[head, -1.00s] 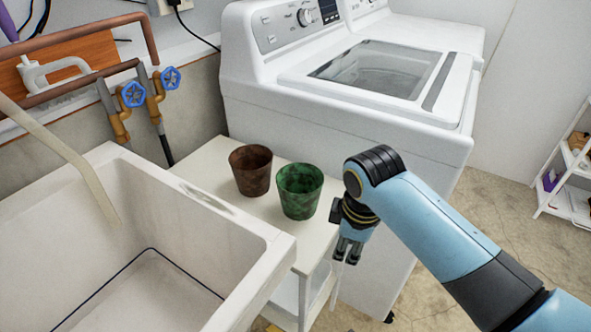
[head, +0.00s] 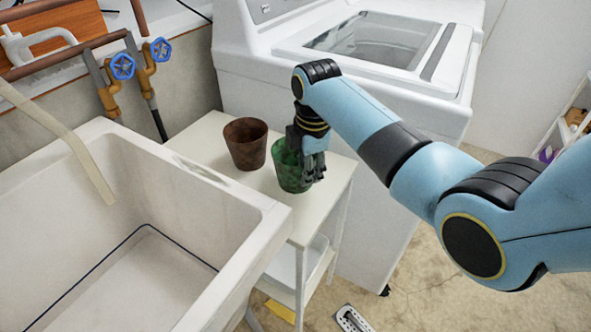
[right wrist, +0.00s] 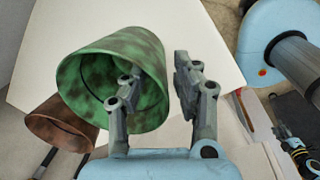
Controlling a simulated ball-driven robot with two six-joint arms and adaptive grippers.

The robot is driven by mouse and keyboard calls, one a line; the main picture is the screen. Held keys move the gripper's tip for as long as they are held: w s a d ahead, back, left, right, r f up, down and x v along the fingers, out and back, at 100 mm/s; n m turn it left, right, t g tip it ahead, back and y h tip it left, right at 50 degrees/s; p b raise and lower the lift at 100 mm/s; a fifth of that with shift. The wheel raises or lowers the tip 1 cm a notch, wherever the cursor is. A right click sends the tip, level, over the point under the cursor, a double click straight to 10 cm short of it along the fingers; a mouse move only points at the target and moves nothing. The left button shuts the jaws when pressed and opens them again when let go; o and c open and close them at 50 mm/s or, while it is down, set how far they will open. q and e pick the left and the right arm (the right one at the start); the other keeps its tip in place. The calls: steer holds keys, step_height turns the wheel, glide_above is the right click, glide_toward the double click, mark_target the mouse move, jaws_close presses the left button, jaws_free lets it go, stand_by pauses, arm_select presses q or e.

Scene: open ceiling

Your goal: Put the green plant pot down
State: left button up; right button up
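The green plant pot (head: 287,178) stands upright on a small white table (head: 318,205), just right of a brown pot (head: 245,145). My right gripper (head: 313,168) is down at the green pot's right side and covers part of its rim. In the right wrist view, the green pot (right wrist: 112,70) has one finger inside its mouth and the other outside its wall. The right gripper (right wrist: 155,85) is open across the wall, with a gap to the outer finger. My left gripper is out of view.
A deep white sink (head: 240,262) adjoins the table on the left. A white washing machine (head: 262,95) stands behind it. Blue valves (head: 122,66) and pipes are on the wall at the left. The table's front right corner is bare.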

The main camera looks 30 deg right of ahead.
mark_target(307, 189)
steer(key=f, duration=0.4)
steer(key=shift+w+d+f+b, duration=0.1)
steer(key=shift+d+f+b, duration=0.1)
steer(key=shift+b, duration=0.15)
steer(key=shift+r, duration=0.1)
jaws_close()
